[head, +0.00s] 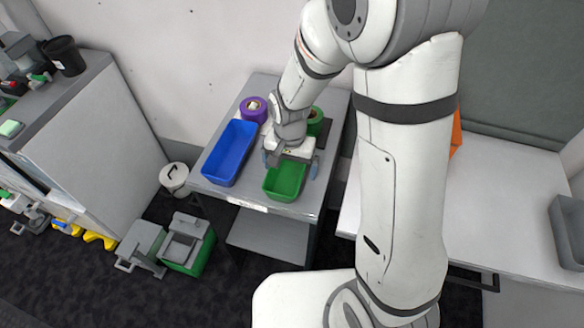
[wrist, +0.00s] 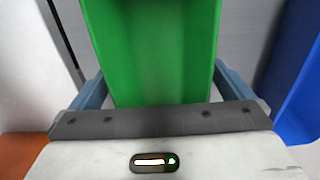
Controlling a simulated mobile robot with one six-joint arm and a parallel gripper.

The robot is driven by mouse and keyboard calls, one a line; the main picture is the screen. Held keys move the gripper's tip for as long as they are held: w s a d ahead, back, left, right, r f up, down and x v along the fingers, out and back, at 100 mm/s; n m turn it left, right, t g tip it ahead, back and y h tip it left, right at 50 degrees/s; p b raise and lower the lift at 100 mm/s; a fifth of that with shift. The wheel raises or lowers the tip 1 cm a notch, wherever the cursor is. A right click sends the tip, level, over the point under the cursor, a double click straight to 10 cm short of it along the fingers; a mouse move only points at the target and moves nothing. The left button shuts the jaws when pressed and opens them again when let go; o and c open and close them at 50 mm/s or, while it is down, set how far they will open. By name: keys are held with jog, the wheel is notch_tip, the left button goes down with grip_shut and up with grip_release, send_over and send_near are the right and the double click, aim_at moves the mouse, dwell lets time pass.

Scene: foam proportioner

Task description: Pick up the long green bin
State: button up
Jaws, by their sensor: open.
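The long green bin (head: 286,181) sits on a grey table, its near part showing below my gripper in the head view. In the wrist view the green bin (wrist: 152,50) fills the middle and runs away from the gripper. My gripper (head: 290,164) is open over the bin, and my arm hides the bin's far part. In the wrist view the blue-grey fingers of my gripper (wrist: 162,88) stand on either side of the bin. I cannot tell whether either finger touches it.
A blue bin (head: 230,152) lies left of the green one; it also shows at the right of the wrist view (wrist: 300,85). Purple (head: 253,108) and green (head: 315,122) round items stand behind. The grey table (head: 222,197) has bare strips along its front edge.

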jog(key=c, duration=1.1)
